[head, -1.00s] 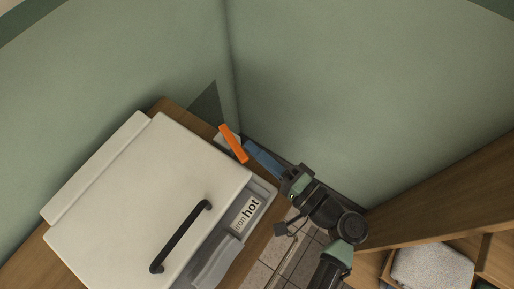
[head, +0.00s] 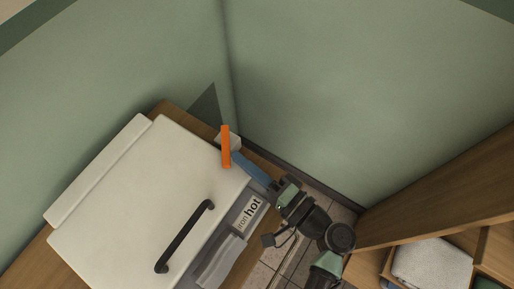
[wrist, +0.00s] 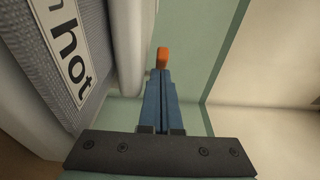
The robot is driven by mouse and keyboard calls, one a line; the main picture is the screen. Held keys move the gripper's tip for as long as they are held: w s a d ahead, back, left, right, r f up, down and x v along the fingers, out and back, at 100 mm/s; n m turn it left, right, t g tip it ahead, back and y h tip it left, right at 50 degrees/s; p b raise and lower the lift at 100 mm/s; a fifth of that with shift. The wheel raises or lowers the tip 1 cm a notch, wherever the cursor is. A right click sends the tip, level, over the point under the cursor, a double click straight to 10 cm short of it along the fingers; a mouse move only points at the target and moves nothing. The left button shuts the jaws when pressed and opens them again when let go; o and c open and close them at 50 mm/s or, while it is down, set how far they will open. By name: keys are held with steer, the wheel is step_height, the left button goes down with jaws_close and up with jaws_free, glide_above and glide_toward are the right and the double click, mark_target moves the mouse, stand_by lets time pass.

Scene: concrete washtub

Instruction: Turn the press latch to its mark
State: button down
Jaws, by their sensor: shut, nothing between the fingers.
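The press latch is an orange lever (head: 226,147) at the back right side of the white press (head: 150,190). It stands nearly upright in the head view, in front of a small pale block (head: 236,142). My gripper (head: 236,158) has its blue fingers together, with nothing between them. The tips are at the right side of the lever's lower part and seem to touch it. In the wrist view the orange lever (wrist: 163,58) shows just beyond the fingertips (wrist: 162,75). I cannot make out a mark for the latch.
The press has a black handle (head: 184,236) and a label reading "iron hot" (head: 249,213). Green walls meet in a corner close behind the latch. A wooden shelf with a folded towel (head: 432,262) stands at the lower right.

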mark_target(223, 168)
steer(key=shift+s+a, duration=0.2)
steer(key=shift+a, duration=0.45)
steer(key=shift+s+a, duration=0.2)
steer(key=shift+a, duration=1.3)
steer(key=shift+s, duration=0.1)
